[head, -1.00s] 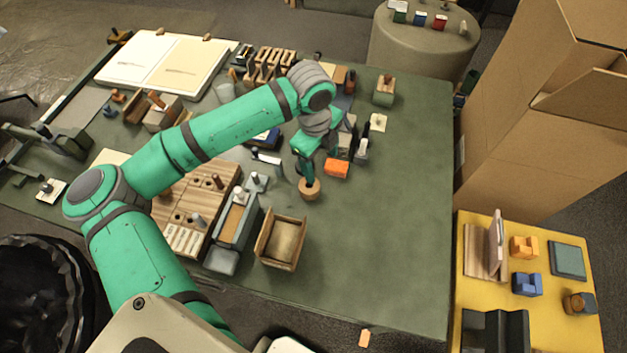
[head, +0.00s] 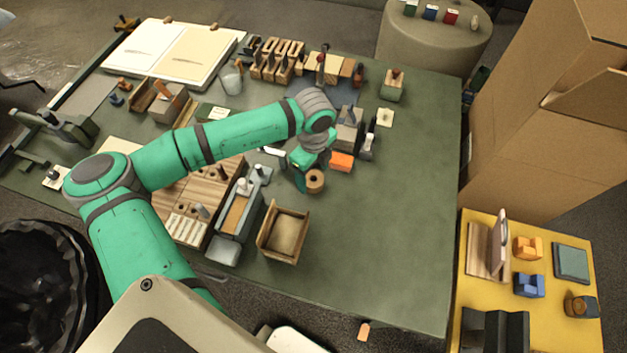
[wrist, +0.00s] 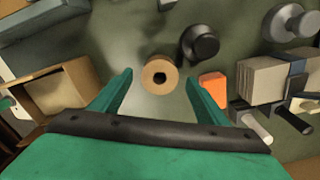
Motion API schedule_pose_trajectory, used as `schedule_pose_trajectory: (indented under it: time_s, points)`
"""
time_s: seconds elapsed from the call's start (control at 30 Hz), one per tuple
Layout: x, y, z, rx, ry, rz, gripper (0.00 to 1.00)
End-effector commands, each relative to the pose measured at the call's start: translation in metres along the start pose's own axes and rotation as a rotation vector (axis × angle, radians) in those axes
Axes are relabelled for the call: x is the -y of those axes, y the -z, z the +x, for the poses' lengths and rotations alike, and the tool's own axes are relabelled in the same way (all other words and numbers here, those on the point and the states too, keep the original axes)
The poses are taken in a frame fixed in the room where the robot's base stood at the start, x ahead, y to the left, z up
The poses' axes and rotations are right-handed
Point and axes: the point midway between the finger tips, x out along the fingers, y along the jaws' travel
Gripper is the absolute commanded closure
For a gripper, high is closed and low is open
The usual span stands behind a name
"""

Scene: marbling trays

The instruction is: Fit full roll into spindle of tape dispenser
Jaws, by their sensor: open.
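A tan roll (head: 315,182) with a dark hole lies on the green table, hole facing up. It also shows in the wrist view (wrist: 160,63), centred ahead of and between my fingertips. My gripper (head: 310,172) is open and low at the roll; in the wrist view its two green fingers (wrist: 160,77) stand either side with visible gaps. A long grey-blue holder with a tan insert (head: 236,212), which looks like the tape dispenser, stands left of the roll. Its spindle is not clear to me.
A wooden box with a pale cushion (head: 283,236) stands front left of the roll. An orange block (head: 342,162) lies close at right, and a dark round knob (wrist: 200,44) is near in the wrist view. The table's right side is clear.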

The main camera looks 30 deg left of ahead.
Motion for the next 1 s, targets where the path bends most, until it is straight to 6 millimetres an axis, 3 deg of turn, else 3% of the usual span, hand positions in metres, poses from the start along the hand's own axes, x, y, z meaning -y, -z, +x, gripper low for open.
schedule_pose_trajectory:
  time_s: [0.13,0.4,0.43,0.6,0.63,1.0]
  points:
    - [0.0,-0.001,0.015,-0.001,-0.001,-0.002,0.32]
    - [0.0,-0.001,0.018,0.0,0.0,-0.002,0.32]
    - [0.0,-0.001,0.018,0.0,0.0,-0.002,0.34]
    - [0.0,-0.001,0.018,0.0,0.0,-0.002,0.75]
    - [0.0,-0.001,0.018,0.0,0.0,-0.002,0.77]
    - [0.0,-0.001,0.009,0.0,0.002,-0.003,0.77]
